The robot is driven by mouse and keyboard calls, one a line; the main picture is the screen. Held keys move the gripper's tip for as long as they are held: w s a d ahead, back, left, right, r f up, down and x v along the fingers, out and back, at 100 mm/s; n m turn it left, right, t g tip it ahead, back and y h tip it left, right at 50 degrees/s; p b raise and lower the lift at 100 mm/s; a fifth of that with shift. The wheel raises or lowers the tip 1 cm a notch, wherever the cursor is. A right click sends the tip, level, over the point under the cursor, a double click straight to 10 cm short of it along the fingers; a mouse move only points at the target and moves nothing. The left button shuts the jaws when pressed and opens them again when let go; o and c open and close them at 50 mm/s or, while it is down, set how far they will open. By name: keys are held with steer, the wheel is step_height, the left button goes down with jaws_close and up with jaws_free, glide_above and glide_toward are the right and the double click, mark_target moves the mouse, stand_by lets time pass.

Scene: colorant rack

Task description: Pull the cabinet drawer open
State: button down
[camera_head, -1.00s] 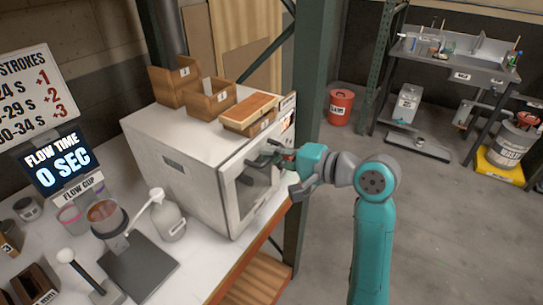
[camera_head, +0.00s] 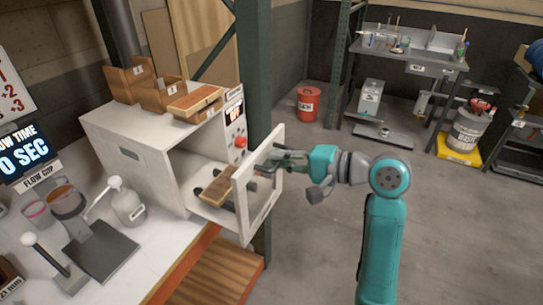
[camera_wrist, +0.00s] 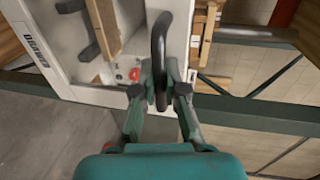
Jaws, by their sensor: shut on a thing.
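The white cabinet (camera_head: 133,153) stands on the bench, its front side open. Its drawer (camera_head: 241,213) is pulled out to the right, with a white window-framed front and a tray behind it. A wooden piece and dark bars lie in the tray. My gripper (camera_head: 266,167) is at the drawer front, arm reaching from the right. In the wrist view my gripper (camera_wrist: 161,80) is shut on the dark curved handle (camera_wrist: 159,40) of the drawer, one finger on each side. The handle is largely hidden by the fingers in the head view.
Wooden boxes (camera_head: 128,85) sit on the cabinet top. A green post (camera_head: 257,80) stands just behind the drawer. A white bottle (camera_head: 127,204) and flow cup (camera_head: 68,203) stand left on the bench. Open floor lies to the right.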

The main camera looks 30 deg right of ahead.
steer(key=shift+s+d, duration=0.15)
steer(key=shift+s, duration=0.1)
steer(key=c, duration=1.2)
jaws_free()
steer(key=v, duration=1.2)
